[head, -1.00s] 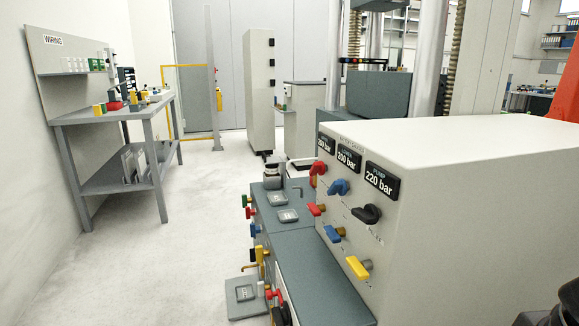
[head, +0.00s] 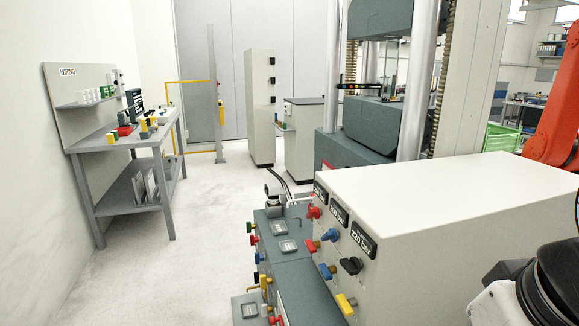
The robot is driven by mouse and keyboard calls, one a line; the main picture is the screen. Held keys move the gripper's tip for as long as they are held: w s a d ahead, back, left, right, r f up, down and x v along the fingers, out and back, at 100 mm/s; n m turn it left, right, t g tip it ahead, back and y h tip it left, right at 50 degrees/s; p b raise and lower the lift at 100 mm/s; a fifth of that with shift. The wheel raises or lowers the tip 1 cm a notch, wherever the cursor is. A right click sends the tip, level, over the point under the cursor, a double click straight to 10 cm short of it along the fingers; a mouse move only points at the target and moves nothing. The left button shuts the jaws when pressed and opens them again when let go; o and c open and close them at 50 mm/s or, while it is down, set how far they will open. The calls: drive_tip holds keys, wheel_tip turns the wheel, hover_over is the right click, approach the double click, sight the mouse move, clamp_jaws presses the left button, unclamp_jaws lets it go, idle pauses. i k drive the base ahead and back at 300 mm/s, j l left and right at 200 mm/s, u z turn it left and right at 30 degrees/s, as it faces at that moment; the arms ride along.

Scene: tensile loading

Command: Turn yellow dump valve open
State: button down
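A yellow valve handle (head: 345,304) sits low on the front panel of the white console (head: 440,195), at the bottom centre of the head view. It points down and to the right. A second yellow handle (head: 265,283) shows on the lower green-grey unit to the left. I cannot tell from labels which one is the dump valve. My gripper's fingers are not visible, and nothing of mine touches the valves.
Above the yellow handle are red, blue and black handles (head: 351,265) and dark displays (head: 362,241), one reading 220 bar. A grey workbench (head: 125,142) stands at the left. The floor (head: 190,265) between is clear. A testing frame (head: 385,115) stands behind the console.

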sight(263, 280)
drive_tip(key=k+j, duration=0.1)
drive_tip(key=j, duration=1.45)
drive_tip(key=i+u, duration=0.35)
drive_tip(key=i+l+u, duration=0.15)
drive_tip(key=i+u, duration=0.15)
drive_tip(key=i, duration=0.25)
drive_tip(key=i+l+u, duration=0.35)
drive_tip(key=i+j, duration=0.05)
drive_tip(key=j, duration=0.05)
